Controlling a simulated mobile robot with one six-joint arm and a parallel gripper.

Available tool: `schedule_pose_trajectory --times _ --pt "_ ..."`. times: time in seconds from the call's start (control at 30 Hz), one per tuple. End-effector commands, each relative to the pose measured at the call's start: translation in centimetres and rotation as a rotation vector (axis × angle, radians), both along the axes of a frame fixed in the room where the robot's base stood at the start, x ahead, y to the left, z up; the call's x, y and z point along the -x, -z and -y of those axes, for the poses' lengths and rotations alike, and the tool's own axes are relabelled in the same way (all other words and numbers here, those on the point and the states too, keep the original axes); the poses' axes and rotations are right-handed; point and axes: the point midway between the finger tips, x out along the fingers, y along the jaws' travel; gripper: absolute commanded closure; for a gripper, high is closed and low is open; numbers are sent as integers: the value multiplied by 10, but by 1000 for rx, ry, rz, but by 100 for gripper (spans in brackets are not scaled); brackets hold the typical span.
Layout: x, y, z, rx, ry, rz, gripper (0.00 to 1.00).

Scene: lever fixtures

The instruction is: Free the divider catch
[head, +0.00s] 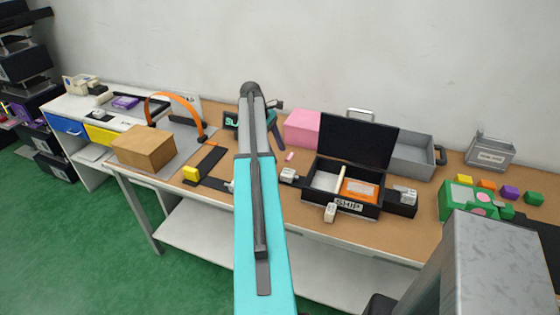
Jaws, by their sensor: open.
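A black open box labelled SHIP (348,206) stands on the workbench right of centre, with its dark lid (357,142) raised at the back. Inside, a thin pale divider (341,179) stands between a light-floored compartment on the left and one holding an orange item (360,190). A beige tab (330,212) is at the box front. Grey-and-black blocks sit at its left (288,175) and right (405,194). I cannot tell which part is the divider catch. My arm crosses the middle of the view, left of the box; I cannot make out my gripper.
A green fixture (463,199) is at right.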

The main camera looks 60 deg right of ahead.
Motion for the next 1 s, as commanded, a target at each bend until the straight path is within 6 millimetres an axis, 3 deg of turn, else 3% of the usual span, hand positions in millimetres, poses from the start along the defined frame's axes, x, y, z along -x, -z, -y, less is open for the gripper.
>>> schedule_pose_trajectory --times 0.4,1.0 --pt "-17 -40 0 1 1 1 41" --pt "-17 -44 -1 1 2 1 41"
